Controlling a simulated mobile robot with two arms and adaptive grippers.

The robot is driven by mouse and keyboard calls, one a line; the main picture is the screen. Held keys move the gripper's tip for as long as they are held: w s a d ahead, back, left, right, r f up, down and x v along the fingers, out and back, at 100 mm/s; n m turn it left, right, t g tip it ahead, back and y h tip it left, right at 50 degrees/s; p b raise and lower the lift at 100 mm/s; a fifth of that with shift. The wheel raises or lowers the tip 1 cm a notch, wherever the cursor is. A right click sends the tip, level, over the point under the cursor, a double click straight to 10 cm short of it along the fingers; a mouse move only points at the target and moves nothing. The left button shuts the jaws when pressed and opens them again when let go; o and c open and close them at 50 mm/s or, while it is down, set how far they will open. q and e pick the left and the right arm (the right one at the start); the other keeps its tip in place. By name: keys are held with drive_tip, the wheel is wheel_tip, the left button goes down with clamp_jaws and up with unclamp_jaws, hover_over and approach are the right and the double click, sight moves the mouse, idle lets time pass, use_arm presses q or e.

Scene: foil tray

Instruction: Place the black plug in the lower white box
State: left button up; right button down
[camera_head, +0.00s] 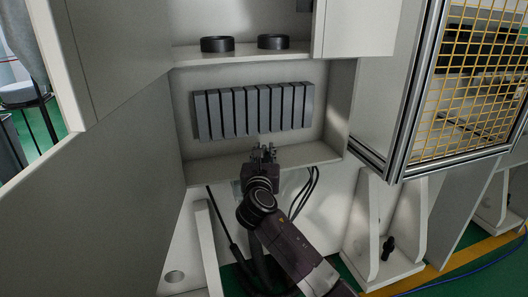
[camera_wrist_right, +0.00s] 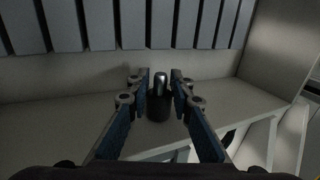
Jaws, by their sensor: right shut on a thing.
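The black plug (camera_wrist_right: 159,106) is upright between the fingers of my right gripper (camera_wrist_right: 160,88) in the right wrist view. It has a thin, shiny top and a wider dark base. In the head view my right gripper (camera_head: 263,152) is at the front edge of the lower white box (camera_head: 225,168), and the plug is too small to make out there. The gripper is shut on the plug. In the wrist view the plug appears in front of the box floor (camera_wrist_right: 60,118); I cannot tell whether it touches it. My left gripper is not in view.
A grey slotted block (camera_head: 255,108) stands against the back of the lower box, leaving a bare floor strip in front. Two black rings (camera_head: 217,44) (camera_head: 273,41) sit on the shelf above. A yellow mesh panel (camera_head: 480,75) in a metal frame is at right.

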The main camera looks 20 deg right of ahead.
drive_tip(key=shift+f, duration=0.15)
drive_tip(key=c, duration=1.7)
unclamp_jaws()
